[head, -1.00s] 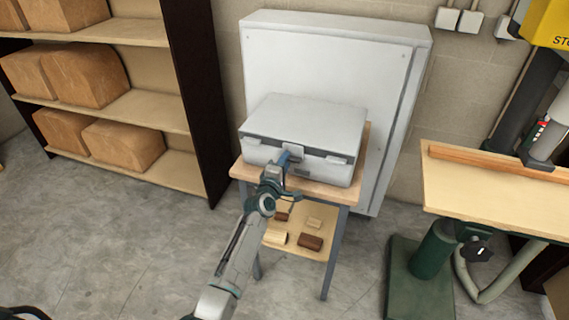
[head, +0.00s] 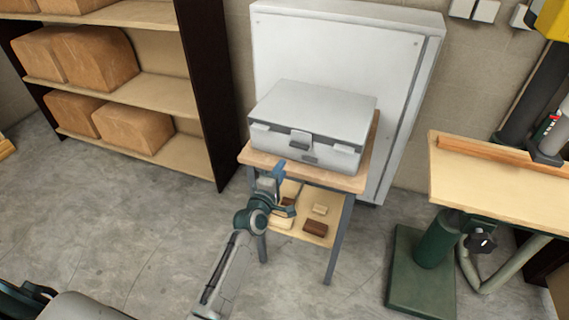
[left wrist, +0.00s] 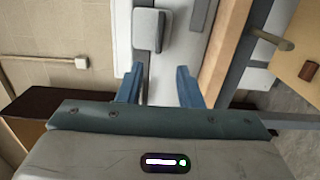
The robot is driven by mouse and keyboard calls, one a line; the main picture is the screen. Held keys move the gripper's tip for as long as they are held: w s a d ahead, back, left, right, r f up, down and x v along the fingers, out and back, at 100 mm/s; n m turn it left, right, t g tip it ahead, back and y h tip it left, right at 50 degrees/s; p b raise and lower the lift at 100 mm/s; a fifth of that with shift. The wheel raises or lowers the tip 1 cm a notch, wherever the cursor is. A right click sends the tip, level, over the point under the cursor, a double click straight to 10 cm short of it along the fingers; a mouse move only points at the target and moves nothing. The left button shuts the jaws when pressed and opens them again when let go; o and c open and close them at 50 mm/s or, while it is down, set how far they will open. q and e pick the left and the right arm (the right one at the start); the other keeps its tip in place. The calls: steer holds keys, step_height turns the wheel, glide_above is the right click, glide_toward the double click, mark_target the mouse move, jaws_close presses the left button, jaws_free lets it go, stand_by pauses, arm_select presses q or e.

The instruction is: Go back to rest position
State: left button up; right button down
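My left gripper (head: 278,176) is in front of the small wooden side table (head: 262,160), apart from the grey case on it. In the left wrist view its two blue fingers (left wrist: 160,88) are spread apart with nothing between them. The closed grey case (head: 318,118) lies on the table top with its latches facing me. My right gripper is not in view.
The table's lower shelf (head: 325,211) holds several small wood blocks. A green-based machine with a wooden work table (head: 490,190) stands at the right. The grey floor (head: 130,230) between is clear.

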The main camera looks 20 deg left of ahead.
arm_select(q)
steer(key=shift+s, duration=0.15)
stand_by(0.3)
steer(key=s+a+f+m+g+b, duration=0.1)
steer(key=s+f+m+g, duration=0.2)
steer(key=s+f, duration=0.7)
steer(key=s+a+f+m+g+b, duration=0.1)
steer(key=s+f+m+g, duration=0.25)
steer(key=f, duration=1.25)
steer(key=s+a+f+m+g, duration=0.25)
steer(key=s+f, duration=0.45)
steer(key=f, duration=0.7)
steer(key=s+a+f+m+g, duration=0.1)
steer(key=s+f, duration=0.5)
steer(key=s, duration=0.6)
steer(key=s+a+f+m+g+y+b, duration=0.1)
steer(key=s+f+m+g, duration=0.3)
steer(key=s, duration=0.9)
steer(key=s+a+f+m+g+y+b, duration=0.1)
steer(key=s+a+f+m+g, duration=0.1)
steer(key=s+f, duration=0.6)
steer(key=s+m, duration=0.1)
steer(key=s, duration=0.4)
steer(key=shift+a+f+m+g, duration=0.25)
steer(key=shift+a+m+g, duration=0.1)
steer(key=shift+m+g, duration=0.05)
